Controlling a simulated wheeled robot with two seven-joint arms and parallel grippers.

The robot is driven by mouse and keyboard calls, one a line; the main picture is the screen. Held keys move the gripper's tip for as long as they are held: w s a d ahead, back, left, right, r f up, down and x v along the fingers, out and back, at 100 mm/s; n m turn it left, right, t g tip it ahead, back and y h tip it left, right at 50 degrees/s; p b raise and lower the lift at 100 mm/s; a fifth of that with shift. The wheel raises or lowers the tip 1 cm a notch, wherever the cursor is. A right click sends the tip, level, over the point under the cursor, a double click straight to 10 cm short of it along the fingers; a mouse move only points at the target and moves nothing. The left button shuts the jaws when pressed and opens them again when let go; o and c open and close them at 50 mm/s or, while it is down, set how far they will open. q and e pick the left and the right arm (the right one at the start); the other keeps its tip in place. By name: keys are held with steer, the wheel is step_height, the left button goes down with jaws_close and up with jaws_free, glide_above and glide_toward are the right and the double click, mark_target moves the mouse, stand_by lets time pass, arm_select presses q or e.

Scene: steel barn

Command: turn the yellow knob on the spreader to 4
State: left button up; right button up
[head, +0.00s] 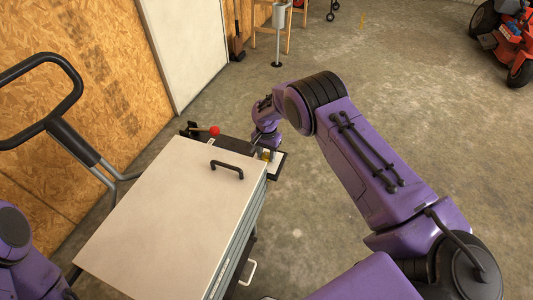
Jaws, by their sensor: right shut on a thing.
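The spreader (165,215) stands in front of me, with a pale flat lid that has a black handle and a dark panel along its far edge. The yellow knob (267,155) is a small patch at the panel's right end, mostly hidden by my right gripper. My right gripper (264,150) reaches down over that end and is shut on the yellow knob. The knob's scale and its number cannot be read. My left arm shows only in part at the lower left; its gripper is out of view.
A red-tipped lever (214,130) sticks up from the panel, left of my right gripper. A black looped push handle (62,118) rises at the left near a wooden wall. A red machine (508,35) stands far off at the upper right.

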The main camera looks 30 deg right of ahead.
mark_target(267, 155)
steer(key=shift+w+d+r, duration=0.1)
steer(key=shift+w+r, duration=0.05)
steer(key=shift+r, duration=0.05)
steer(key=o, duration=1.1)
steer(key=shift+f, duration=0.1)
steer(key=shift+c, duration=0.2)
step_height(267, 155, up, 10)
steer(key=shift+r, duration=0.25)
